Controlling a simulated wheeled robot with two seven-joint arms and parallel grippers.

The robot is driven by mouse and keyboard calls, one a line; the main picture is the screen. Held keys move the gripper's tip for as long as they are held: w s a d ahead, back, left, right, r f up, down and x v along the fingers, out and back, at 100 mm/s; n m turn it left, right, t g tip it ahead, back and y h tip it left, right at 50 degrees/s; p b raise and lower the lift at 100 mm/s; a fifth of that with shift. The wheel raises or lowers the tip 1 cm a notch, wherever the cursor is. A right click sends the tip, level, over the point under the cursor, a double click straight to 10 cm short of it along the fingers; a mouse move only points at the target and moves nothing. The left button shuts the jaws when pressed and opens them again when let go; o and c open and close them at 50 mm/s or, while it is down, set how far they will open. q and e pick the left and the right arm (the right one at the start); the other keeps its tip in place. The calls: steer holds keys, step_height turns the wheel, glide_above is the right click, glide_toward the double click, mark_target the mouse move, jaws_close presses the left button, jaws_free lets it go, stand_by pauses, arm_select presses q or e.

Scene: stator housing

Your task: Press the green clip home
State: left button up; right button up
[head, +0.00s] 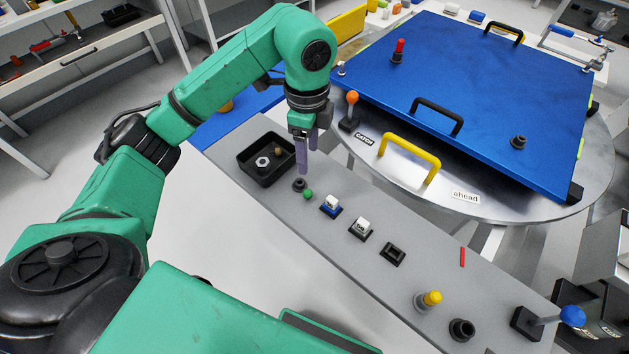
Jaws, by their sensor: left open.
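A small round green piece (308,194), which looks like the green clip, sits on the grey bench strip beside a dark round fitting (299,184). At this size I cannot tell whether the two touch. My left gripper (308,162) points down just above them, with its two grey-purple fingers apart and nothing seen between them. I cannot tell whether a fingertip touches the fitting. My right gripper is out of view.
A black tray (268,177) with small parts lies left of the gripper. Rocker switches (331,205), an empty black socket (393,253) and a yellow-topped knob (431,299) line the strip. Behind is a blue panel (470,75) with a yellow handle (412,148) in front.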

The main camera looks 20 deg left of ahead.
mark_target(308, 192)
arm_select(q)
steer(key=f, duration=0.2)
steer(key=s+f, duration=0.1)
steer(key=f+p, duration=0.1)
steer(key=f, duration=0.1)
steer(key=shift+s+f, duration=0.3)
steer(key=shift+f, duration=0.05)
step_height(308, 192, down, 6)
steer(key=shift+w+r+p, duration=0.15)
steer(key=shift+r+p, duration=0.1)
steer(key=shift+p, duration=0.4)
steer(key=shift+f, duration=0.3)
steer(key=shift+w, duration=0.1)
jaws_close()
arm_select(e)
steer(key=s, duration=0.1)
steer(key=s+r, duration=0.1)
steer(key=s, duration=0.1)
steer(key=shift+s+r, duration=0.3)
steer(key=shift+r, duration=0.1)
